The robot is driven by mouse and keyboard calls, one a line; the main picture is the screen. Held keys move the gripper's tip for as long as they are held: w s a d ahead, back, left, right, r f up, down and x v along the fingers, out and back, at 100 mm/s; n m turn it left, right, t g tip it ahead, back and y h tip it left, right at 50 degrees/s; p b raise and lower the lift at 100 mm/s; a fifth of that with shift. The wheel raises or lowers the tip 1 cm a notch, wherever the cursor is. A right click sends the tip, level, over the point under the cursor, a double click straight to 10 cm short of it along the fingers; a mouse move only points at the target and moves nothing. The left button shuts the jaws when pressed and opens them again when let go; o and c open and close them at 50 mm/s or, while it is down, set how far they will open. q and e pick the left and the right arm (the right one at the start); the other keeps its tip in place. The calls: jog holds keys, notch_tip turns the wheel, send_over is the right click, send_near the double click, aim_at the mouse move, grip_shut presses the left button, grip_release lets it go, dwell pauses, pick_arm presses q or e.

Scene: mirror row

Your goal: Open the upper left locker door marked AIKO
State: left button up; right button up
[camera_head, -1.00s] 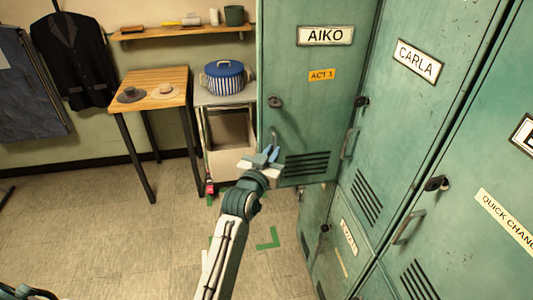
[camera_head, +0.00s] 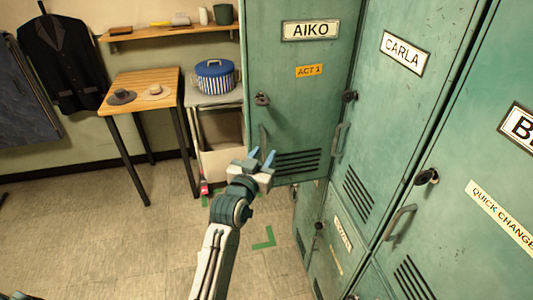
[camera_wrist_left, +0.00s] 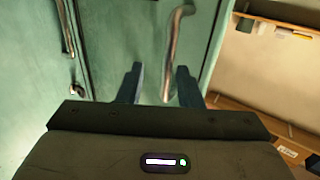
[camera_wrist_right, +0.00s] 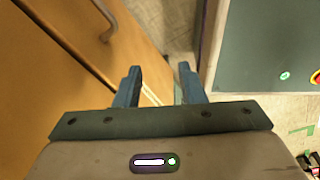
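The green AIKO door (camera_head: 300,90) stands ajar, its left edge swung out past the lower locker. It has a padlock-like latch (camera_head: 262,99) and a vertical handle (camera_head: 263,136) near its left edge. My left gripper (camera_head: 263,158) is open at the lower end of this handle. In the left wrist view the handle (camera_wrist_left: 175,45) runs down between the open fingers (camera_wrist_left: 159,85); I cannot tell whether they touch it.
The CARLA door (camera_head: 375,110) and a nearer locker door (camera_head: 470,150) are to the right, both closed. The floor (camera_head: 120,245) at left is clear.

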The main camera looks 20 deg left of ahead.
pick_arm(q)
jog(key=s+b, duration=0.2)
jog(key=s, duration=0.6)
jog(key=shift+a, duration=0.25)
jog(key=shift+f, duration=0.1)
